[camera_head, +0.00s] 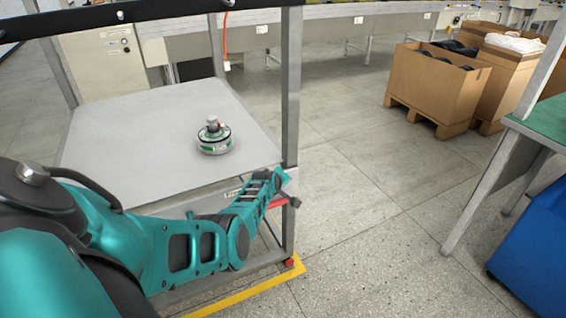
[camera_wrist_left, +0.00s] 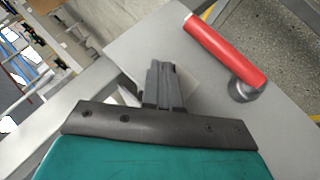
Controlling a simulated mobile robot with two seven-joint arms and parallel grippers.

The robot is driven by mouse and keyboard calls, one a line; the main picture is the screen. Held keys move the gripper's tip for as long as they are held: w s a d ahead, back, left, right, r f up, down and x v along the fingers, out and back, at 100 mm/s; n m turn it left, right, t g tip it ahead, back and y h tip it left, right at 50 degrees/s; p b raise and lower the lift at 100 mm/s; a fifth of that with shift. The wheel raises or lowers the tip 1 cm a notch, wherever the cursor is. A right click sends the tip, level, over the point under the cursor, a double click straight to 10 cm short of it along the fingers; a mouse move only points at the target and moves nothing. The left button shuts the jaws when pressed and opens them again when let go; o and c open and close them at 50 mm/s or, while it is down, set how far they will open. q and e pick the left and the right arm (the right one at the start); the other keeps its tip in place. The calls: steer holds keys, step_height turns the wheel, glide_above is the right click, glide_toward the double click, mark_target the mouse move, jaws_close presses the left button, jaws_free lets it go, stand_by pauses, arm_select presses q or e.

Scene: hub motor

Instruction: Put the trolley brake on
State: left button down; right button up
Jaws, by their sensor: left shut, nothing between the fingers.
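The trolley (camera_head: 150,130) is a grey metal frame with a flat shelf, standing at the left in the head view. A red lever handle (camera_head: 277,204) sits by its near right post, partly hidden behind my left gripper. In the left wrist view the red handle (camera_wrist_left: 225,50) slants from upper left to a round grey pivot (camera_wrist_left: 243,90) on a grey plate. My left gripper (camera_head: 290,194) is at the handle in the head view. In the left wrist view my left gripper (camera_wrist_left: 163,68) is shut and empty, to the left of the handle, with a visible gap. My right gripper is not in view.
A round green and white hub motor (camera_head: 214,138) stands on the trolley shelf. A yellow floor line (camera_head: 250,290) and a red part (camera_head: 290,262) are at the trolley's near right foot. Cardboard boxes (camera_head: 435,88) and a green-topped table (camera_head: 545,125) stand right. The floor between is clear.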

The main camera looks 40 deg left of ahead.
arm_select(q)
steer(key=s+d+r+p, duration=0.2)
steer(key=d+r+p, duration=0.3)
steer(key=r, duration=0.2)
steer(key=shift+r, duration=0.3)
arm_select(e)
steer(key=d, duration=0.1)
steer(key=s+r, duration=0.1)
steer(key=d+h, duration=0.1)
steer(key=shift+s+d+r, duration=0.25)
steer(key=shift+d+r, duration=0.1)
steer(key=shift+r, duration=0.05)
